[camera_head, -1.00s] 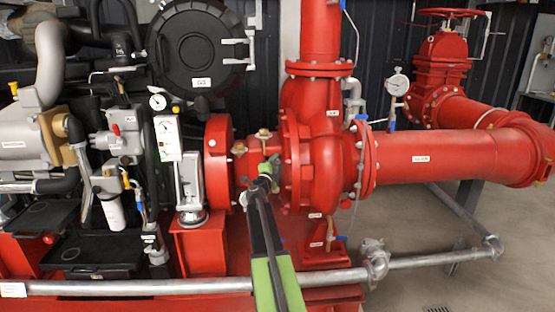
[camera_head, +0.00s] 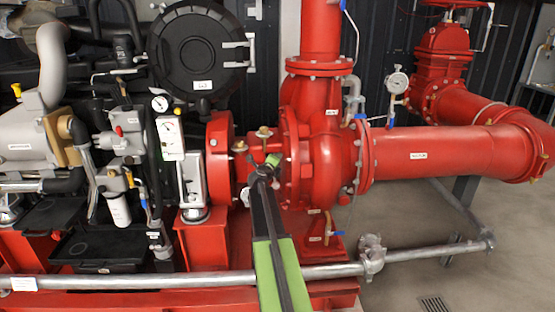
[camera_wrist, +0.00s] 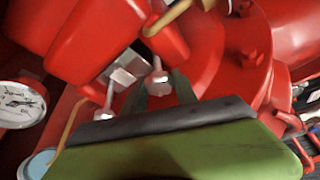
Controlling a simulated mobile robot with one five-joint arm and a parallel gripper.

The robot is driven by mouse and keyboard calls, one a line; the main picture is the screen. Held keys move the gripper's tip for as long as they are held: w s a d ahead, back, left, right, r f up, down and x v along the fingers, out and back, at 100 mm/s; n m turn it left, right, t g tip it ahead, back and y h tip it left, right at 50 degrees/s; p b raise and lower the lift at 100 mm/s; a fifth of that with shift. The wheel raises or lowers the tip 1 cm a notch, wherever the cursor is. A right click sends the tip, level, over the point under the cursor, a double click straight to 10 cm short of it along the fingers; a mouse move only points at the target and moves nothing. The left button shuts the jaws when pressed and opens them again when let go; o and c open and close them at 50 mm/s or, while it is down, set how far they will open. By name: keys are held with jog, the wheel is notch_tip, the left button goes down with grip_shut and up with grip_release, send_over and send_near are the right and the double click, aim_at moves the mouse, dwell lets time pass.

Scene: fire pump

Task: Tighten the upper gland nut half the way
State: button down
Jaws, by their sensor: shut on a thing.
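My gripper (camera_wrist: 160,88) reaches in at the red pump shaft housing in the wrist view. Its two dark fingers are shut on a small silver gland nut (camera_wrist: 158,76), one finger on each side. Whether it is the upper one is hard to tell at this angle. A silver block-like fitting (camera_wrist: 124,76) is just left of the fingers. In the head view my gripper (camera_head: 270,163) is at the left side of the red pump casing (camera_head: 325,160), below two brass fittings (camera_head: 264,132); the nut is too small or hidden there.
A round gauge (camera_wrist: 18,102) and a brass-coloured tube (camera_wrist: 165,17) are close by in the wrist view. In the head view a grey pipe (camera_head: 180,282) runs across the front, and a red flange (camera_head: 219,160) is left of my gripper. Open floor lies at right.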

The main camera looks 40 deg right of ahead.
jog(key=shift+w, duration=0.1)
dwell(0.4)
jog(key=c, duration=1)
grip_release()
jog(key=shift+o, duration=0.2)
jog(key=shift+a, duration=0.1)
jog(key=p+v, duration=0.3)
jog(key=v, duration=1.4)
jog(key=shift+s, duration=0.2)
jog(key=shift+r, duration=0.1)
